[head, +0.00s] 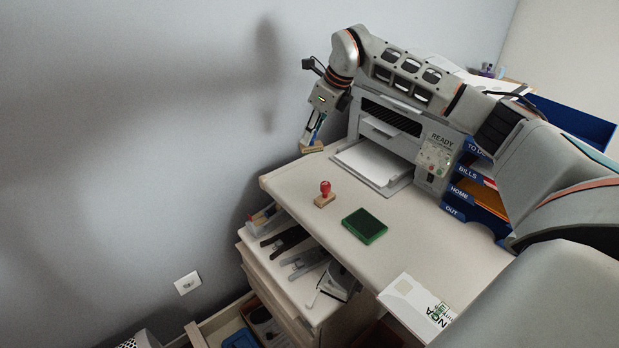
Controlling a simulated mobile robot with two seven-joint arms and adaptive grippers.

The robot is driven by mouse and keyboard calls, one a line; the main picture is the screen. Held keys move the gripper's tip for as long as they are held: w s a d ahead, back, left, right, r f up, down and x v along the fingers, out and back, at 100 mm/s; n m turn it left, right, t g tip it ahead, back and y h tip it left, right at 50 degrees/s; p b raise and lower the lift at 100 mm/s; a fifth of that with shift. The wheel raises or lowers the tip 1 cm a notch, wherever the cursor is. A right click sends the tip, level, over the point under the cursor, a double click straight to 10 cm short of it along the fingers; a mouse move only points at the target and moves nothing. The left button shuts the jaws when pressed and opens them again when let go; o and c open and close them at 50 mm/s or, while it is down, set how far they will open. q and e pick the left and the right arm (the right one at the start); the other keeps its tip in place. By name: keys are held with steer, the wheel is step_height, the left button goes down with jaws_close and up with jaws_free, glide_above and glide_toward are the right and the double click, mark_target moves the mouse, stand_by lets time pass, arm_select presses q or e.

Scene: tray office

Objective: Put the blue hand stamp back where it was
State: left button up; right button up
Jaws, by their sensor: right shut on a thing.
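My right gripper (317,123) is at the far left end of the desk, in front of the wall. It points down and is shut on the blue hand stamp (311,148), whose wooden base shows below the fingers. Most of its blue handle is hidden between the fingers. The stamp appears held up near the desk's far left edge; I cannot tell its exact height or whether it touches anything. A red-handled stamp (325,194) with a wooden base stands upright on the desk (296,185). My left gripper is not in view.
A green ink pad (364,226) lies on the desk. A printer (380,150) and labelled blue trays (463,172) stand behind. Staplers and a hole punch (337,282) sit on a lower surface at left. An open drawer (217,327) is below. An envelope (415,305) lies at the front.

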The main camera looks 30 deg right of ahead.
step_height(320, 180, down, 13)
steer(key=shift+f+b, duration=0.1)
steer(key=shift+b, duration=0.95)
steer(key=shift+f, duration=0.35)
steer(key=shift+r, duration=0.1)
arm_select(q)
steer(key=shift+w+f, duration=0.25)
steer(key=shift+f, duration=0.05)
arm_select(e)
steer(key=o, duration=0.9)
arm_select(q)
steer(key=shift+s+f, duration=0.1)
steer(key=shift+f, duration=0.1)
